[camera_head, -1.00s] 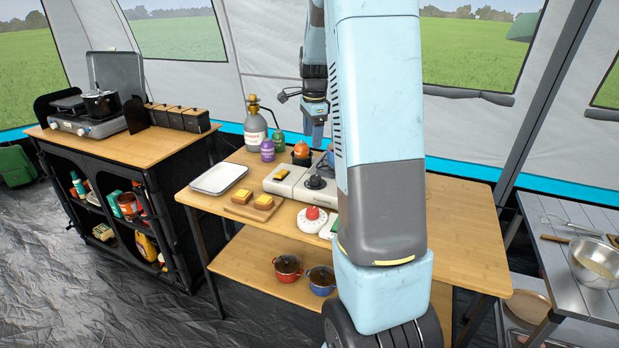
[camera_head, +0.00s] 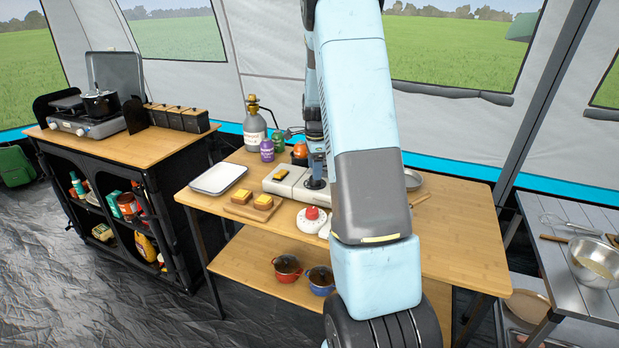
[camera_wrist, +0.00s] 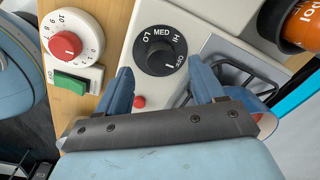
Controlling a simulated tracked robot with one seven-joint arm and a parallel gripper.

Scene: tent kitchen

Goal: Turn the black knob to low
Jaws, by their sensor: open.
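The black knob (camera_wrist: 162,49) is round and sits on the white stove top (camera_wrist: 207,32), with LO, MED, HI and OFF printed on the dark ring around it. Its white mark points toward OFF. My gripper (camera_wrist: 165,82) is open in the wrist view, its two blue fingers on either side just short of the knob, with nothing between them. In the head view my gripper (camera_head: 315,181) is low over the stove (camera_head: 288,184), and the arm hides the knob and the stove's right part.
A small red button (camera_wrist: 139,102) is near my left finger. A wire grate (camera_wrist: 240,75) lies right.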

